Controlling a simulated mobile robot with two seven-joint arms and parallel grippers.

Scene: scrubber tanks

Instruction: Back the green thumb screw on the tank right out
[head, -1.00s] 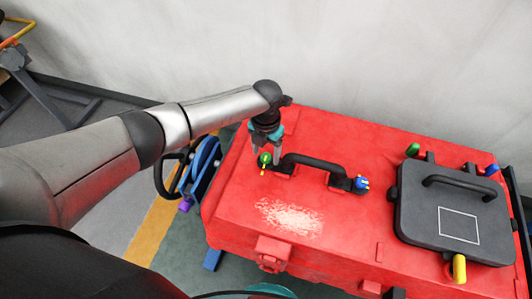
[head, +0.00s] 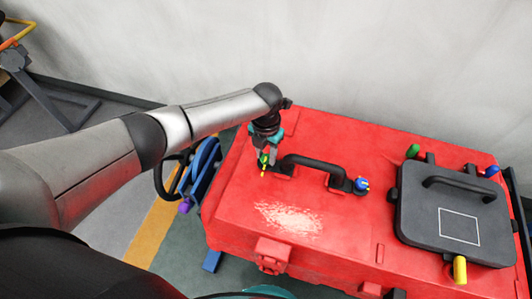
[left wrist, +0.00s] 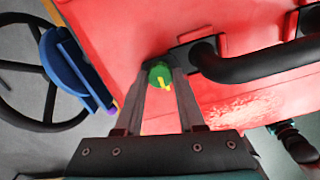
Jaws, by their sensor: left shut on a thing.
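The green thumb screw (head: 265,159), with a yellow tab, sits at the left end of the black handle (head: 316,164) on top of the red tank (head: 345,225). My left gripper (head: 265,160) reaches down over it, shut on the screw. In the left wrist view the green screw (left wrist: 160,73) lies between the two fingertips of my left gripper (left wrist: 161,80), with the yellow tab pointing down in the picture. The fingers hide part of the screw in the head view, and its thread is not visible. My right gripper is not in view.
A blue knob (head: 361,184) sits at the handle's right end. A dark hatch (head: 420,225) with its own handle and green, blue and yellow knobs covers the tank's right side. A blue part and a black wheel (left wrist: 28,90) stand left of the tank. A pale wall rises behind.

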